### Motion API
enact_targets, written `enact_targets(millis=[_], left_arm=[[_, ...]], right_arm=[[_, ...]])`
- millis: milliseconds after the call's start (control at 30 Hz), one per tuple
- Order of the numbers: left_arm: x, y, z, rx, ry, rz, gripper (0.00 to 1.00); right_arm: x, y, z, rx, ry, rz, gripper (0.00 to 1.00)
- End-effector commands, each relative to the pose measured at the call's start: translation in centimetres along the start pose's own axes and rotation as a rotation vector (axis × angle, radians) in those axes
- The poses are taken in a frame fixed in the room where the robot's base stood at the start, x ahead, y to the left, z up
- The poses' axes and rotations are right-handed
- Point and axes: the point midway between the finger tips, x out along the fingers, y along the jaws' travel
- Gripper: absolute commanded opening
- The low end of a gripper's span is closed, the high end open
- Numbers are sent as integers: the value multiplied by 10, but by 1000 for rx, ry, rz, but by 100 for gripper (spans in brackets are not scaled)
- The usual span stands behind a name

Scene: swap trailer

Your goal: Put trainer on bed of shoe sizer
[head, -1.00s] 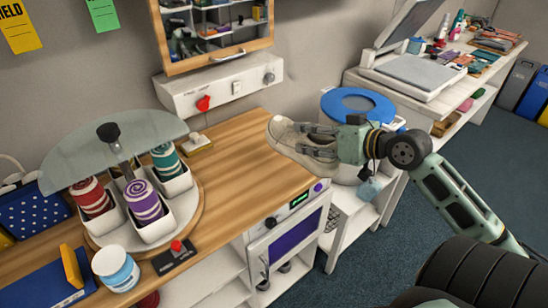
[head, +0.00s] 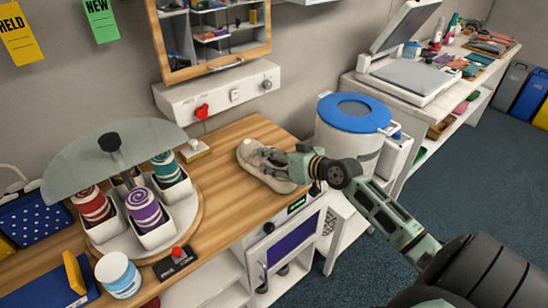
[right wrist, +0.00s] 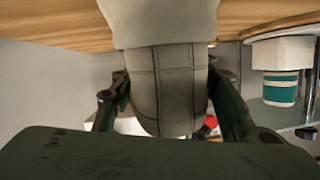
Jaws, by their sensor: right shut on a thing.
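A beige trainer (head: 250,156) is over the wooden counter in the head view, toe pointing to the back left. My right gripper (head: 277,163) is shut on its rear part. In the right wrist view the trainer (right wrist: 168,85) sits between the two fingers (right wrist: 165,95). I cannot tell whether its sole touches the counter. A white flatbed device with a raised lid, which looks like the shoe sizer, stands on the white bench at the back right; its grey bed (head: 412,76) is bare. My left gripper is not in view.
The wooden counter (head: 228,190) is clear around the trainer. A carousel (head: 190,225) with several thread spools stands at its left. A white bin with a blue lid (head: 345,108) stands between counter and bench. A wall cabinet (head: 212,75) hangs above the counter.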

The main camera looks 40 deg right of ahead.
Motion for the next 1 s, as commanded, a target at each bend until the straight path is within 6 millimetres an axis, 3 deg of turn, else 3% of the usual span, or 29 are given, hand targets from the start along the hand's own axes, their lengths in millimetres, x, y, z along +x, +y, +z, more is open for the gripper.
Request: enact_targets(millis=[367, 400, 600, 1000], left_arm=[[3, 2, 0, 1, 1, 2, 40], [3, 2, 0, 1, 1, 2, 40], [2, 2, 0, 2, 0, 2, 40], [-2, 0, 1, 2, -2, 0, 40]], right_arm=[[2, 1, 4, -2, 4, 0, 4], [2, 1, 5, -1, 1, 0, 43], [2, 1, 4, -1, 1, 0, 61], [-1, 0, 0, 0, 2, 0, 62]])
